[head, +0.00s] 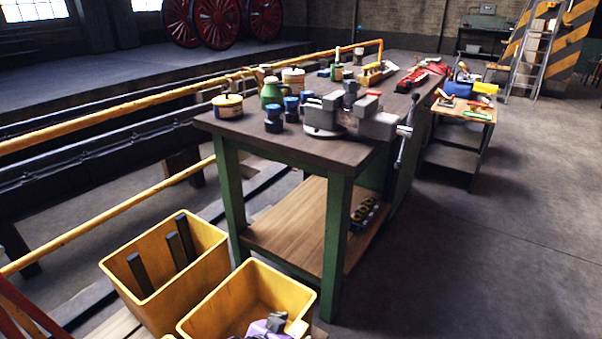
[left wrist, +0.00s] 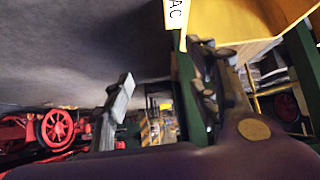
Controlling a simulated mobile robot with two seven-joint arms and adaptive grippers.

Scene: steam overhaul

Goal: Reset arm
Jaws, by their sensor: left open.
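The task names no object, only the arm. My left gripper (left wrist: 160,95) shows in the left wrist view above my purple wrist housing. Its two grey fingers stand well apart, with nothing held between them. In the head view, a purple and grey part of my arm shows at the bottom edge, over the front yellow bin (head: 250,286); its fingers cannot be made out clearly there. My right gripper is in neither view.
A green-legged workbench (head: 318,160) carries a vise (head: 352,117), jars and tools. Another yellow bin (head: 170,262) holds dark bars. A yellow rail (head: 120,217) runs along the left. Open floor (head: 500,240) lies to the right. A yellow surface (left wrist: 235,18) is close in the left wrist view.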

